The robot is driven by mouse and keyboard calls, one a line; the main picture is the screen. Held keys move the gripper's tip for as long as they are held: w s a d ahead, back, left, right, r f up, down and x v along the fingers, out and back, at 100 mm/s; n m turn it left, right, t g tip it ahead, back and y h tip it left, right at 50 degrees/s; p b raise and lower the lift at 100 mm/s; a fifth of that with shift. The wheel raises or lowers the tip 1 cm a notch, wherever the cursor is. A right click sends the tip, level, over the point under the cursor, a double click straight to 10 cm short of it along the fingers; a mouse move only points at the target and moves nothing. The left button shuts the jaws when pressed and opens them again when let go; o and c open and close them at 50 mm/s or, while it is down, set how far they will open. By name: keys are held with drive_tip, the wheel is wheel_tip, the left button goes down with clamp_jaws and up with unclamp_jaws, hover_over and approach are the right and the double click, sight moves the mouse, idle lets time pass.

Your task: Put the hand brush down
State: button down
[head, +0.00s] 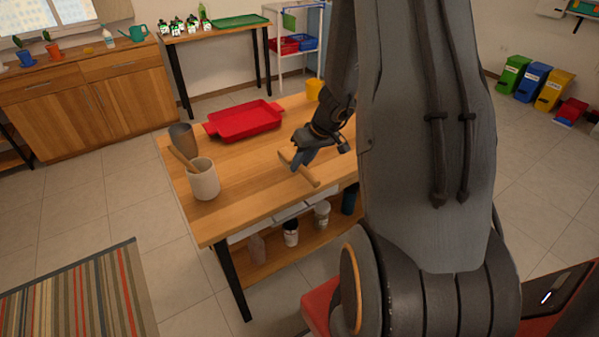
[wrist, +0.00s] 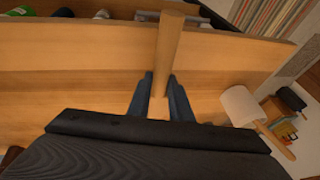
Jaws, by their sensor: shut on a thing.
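The hand brush (head: 311,178) shows as a plain light wooden handle; no bristles can be made out. My gripper (head: 299,163) is shut on it, with blue fingers on either side of the wood. In the wrist view the brush (wrist: 168,45) stretches away from between the fingertips of my gripper (wrist: 160,88), across the table's edge in the picture. In the head view the brush is over the right front part of the wooden table (head: 240,205), at or just above its top; I cannot tell if it touches.
On the table stand a white mug-like pot (head: 204,184) with a wooden tool, a grey cup (head: 182,138), a red tray (head: 244,121) and a yellow cup (head: 314,90). Several bottles stand on the shelf below. The tabletop between the pot and my gripper is clear.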

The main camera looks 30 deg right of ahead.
drive_tip(key=shift+f, duration=2.15)
drive_tip(key=shift+f, duration=0.15)
drive_tip(key=c, duration=1.6)
unclamp_jaws()
